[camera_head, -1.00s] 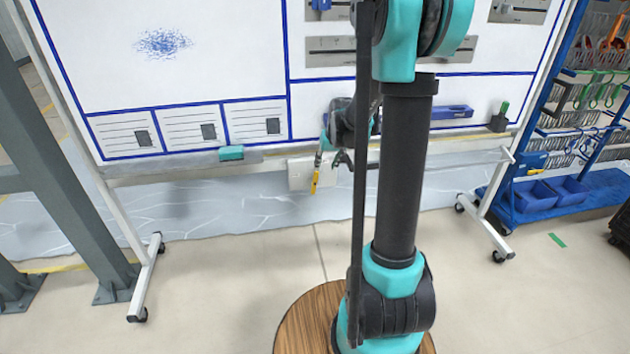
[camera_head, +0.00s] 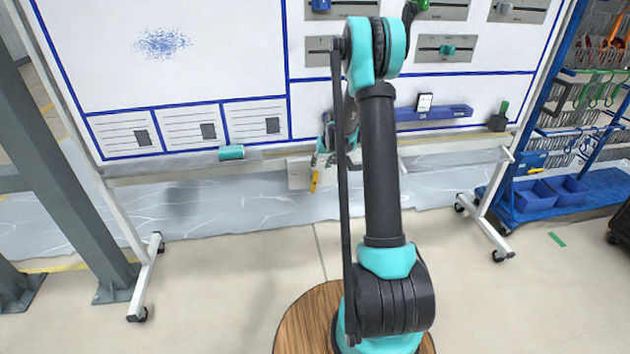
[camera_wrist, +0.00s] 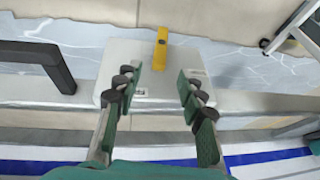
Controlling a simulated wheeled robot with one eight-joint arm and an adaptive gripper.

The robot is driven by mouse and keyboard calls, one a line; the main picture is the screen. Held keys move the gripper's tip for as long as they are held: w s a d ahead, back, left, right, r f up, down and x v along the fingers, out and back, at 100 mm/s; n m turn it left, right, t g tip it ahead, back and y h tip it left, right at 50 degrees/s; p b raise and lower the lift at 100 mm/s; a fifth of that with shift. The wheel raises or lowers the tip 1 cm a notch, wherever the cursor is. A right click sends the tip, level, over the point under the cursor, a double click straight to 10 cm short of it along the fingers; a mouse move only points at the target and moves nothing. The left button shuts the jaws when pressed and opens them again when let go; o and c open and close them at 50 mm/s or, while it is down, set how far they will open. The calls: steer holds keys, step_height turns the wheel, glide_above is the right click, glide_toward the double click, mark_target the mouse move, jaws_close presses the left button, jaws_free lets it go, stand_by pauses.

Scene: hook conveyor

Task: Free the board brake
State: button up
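The board brake is a pale grey box (camera_head: 298,174) with a yellow lever (camera_head: 314,182) under the whiteboard's lower rail. In the head view the lever points down past the box's lower edge, and my arm partly hides the box. In the wrist view the box (camera_wrist: 150,88) lies behind my fingers, and the yellow lever (camera_wrist: 161,50) sticks out beyond its far edge. My gripper (camera_wrist: 158,76) is open and empty. Its two fingers are spread wide on either side of the line to the lever, apart from it. In the head view my gripper (camera_head: 323,158) is just above the lever.
The whiteboard (camera_head: 185,60) stands on wheeled white legs. A teal eraser-like block (camera_head: 231,153) lies on its rail. A dark handle-shaped bar (camera_wrist: 40,58) is left of the box in the wrist view. A grey steel post (camera_head: 60,150) stands at left, a blue rack (camera_head: 575,130) at right.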

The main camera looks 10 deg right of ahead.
mark_target(316, 177)
steer(key=x, duration=1.2)
steer(key=shift+s, duration=0.1)
jaws_close()
